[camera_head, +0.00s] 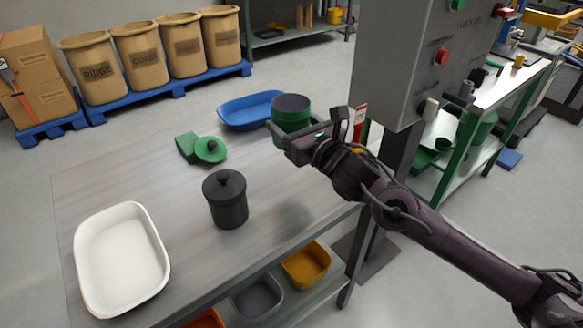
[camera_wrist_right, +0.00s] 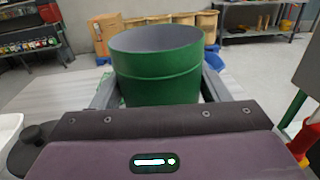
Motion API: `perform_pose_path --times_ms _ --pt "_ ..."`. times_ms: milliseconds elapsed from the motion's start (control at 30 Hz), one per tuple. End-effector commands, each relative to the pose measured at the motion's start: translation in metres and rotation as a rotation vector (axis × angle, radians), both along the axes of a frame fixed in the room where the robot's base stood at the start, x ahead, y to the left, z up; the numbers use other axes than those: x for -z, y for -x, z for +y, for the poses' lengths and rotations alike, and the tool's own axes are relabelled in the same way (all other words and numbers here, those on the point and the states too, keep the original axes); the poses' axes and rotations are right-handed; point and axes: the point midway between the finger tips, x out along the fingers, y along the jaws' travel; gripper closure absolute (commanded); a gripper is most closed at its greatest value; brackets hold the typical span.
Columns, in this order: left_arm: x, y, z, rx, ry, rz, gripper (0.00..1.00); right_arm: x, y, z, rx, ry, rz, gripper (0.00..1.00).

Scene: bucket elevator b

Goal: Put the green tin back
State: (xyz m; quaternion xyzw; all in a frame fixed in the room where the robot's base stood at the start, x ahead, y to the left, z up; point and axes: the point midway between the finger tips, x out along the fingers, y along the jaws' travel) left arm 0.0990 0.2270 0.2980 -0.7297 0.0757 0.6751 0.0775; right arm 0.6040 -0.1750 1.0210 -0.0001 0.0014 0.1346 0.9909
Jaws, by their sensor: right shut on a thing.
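The green tin (camera_head: 291,108) is at the far right part of the grey table, upright, with its top open and a dark inside showing. My right gripper (camera_head: 307,132) is shut on it, with a finger on either side. In the right wrist view the tin (camera_wrist_right: 156,72) stands between the two fingers (camera_wrist_right: 158,90). Its base is hidden, so I cannot tell whether it touches the table. A green lid with a dark knob (camera_head: 210,150) lies on the table to the left of the tin. My left gripper is not in view.
A green block (camera_head: 187,147) lies beside the lid. A blue tray (camera_head: 250,108) is just behind the tin. A dark lidded canister (camera_head: 226,205) and a white tray (camera_head: 82,262) stand nearer. A grey control box (camera_head: 408,70) on a post is close right of my gripper.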

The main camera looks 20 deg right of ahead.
Motion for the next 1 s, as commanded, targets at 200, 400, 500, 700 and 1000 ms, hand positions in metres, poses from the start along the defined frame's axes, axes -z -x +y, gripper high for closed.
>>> perform_pose_path --times_ms 200,400,500,700,1000 --pt "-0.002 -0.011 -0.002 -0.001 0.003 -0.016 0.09 0.055 0.0 0.001 0.0 -0.003 0.004 0.6" --pt "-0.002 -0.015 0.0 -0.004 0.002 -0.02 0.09 0.075 0.0 0.0 0.001 -0.001 -0.001 0.6" --pt "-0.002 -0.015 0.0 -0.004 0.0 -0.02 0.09 0.087 0.0 0.001 0.0 -0.001 0.001 0.6" --pt "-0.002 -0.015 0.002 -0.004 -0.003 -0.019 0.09 0.114 0.0 0.0 0.0 -0.001 0.0 0.6" --pt "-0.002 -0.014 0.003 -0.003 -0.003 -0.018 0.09 0.117 0.0 0.001 -0.001 -0.001 -0.003 0.6"
